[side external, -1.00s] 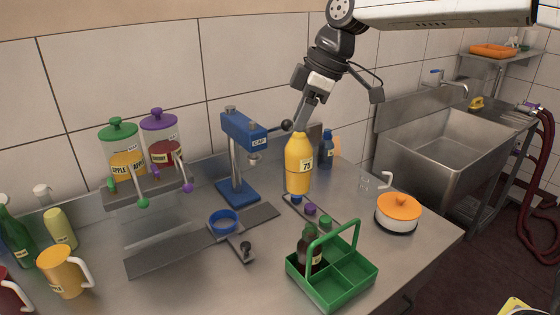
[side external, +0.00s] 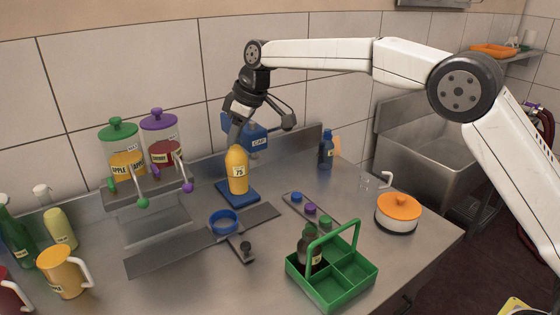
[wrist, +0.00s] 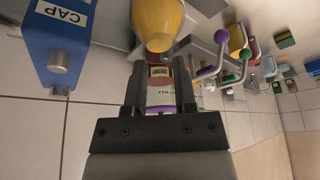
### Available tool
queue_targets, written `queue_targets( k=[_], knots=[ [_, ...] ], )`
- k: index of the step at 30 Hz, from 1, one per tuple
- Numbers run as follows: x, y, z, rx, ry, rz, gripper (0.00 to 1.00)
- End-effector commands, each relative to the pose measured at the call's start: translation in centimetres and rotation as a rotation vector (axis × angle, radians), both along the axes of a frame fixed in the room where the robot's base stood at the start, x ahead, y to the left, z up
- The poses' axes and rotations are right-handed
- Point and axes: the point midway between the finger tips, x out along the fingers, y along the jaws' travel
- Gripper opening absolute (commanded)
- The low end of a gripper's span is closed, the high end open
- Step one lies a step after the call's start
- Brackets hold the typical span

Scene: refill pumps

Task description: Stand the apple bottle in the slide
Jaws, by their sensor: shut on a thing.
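A yellow bottle (side external: 237,171) labelled 75 hangs upright from my gripper (side external: 236,143), which is shut on its top. It is in front of the blue cap press (side external: 238,190) and appears above the bench. In the wrist view the yellow bottle (wrist: 158,22) lies at the ends of the fingers of my gripper (wrist: 160,88). The slide is a grey metal track (side external: 165,257) with a blue ring holder (side external: 223,221), in front of and left of the bottle. The ring looks empty.
Two dispensers (side external: 122,148) with green and purple lids stand on a rack at left. A green crate (side external: 335,290) holding a dark bottle, a cap strip (side external: 310,209) and an orange-lidded pot (side external: 398,211) stand at right. A yellow jug (side external: 62,272) is front left.

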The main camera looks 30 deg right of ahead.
Motion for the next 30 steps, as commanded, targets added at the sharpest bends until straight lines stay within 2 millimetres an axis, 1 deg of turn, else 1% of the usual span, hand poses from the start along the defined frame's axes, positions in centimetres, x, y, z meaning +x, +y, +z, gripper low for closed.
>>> queue_targets(
  k=[1, 6, 12, 15, 21, 30],
  knots=[
    [0.7, 0.3, -0.7, 0.001, -0.002, -0.008, 0.00],
    [2.7, 1.1, -3.0, 0.002, -0.004, -0.042, 0.00],
    [4.5, 2.0, -5.6, 0.005, -0.008, -0.076, 0.00],
    [5.1, 2.3, -6.7, 0.007, -0.009, -0.089, 0.00],
    [5.8, 2.6, -7.7, 0.008, -0.012, -0.105, 0.00],
    [5.9, 2.7, -8.0, 0.008, -0.012, -0.108, 0.00]
  ],
)
